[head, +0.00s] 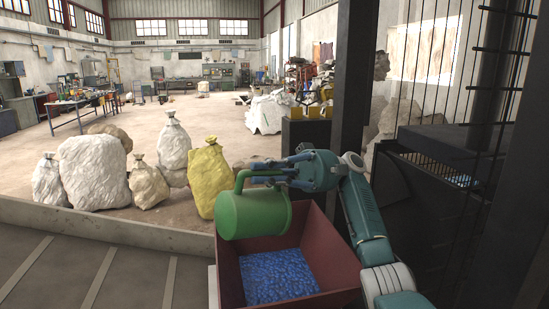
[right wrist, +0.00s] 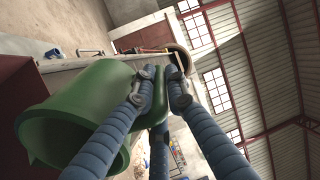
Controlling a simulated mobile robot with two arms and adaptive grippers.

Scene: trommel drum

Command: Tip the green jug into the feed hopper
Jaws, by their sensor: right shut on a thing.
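The green jug (head: 262,213) lies tipped on its side above the feed hopper (head: 337,262), near the hopper's far left part. The hopper is dark red with an open top, and blue pellets (head: 278,276) lie inside it. My right gripper (head: 284,174) is shut on the jug's handle, above and to the right of the jug's body. In the right wrist view the blue fingers (right wrist: 160,88) close around the green handle, and the jug (right wrist: 98,88) shows its open round end at lower left. No pellets show in the visible part of its inside. My left gripper is out of view.
A dark post (head: 350,110) and a wire cage (head: 490,90) stand close on the right. Several white sacks (head: 94,172) and a yellow sack (head: 208,178) stand beyond a low concrete curb (head: 110,228). The floor at left front is clear.

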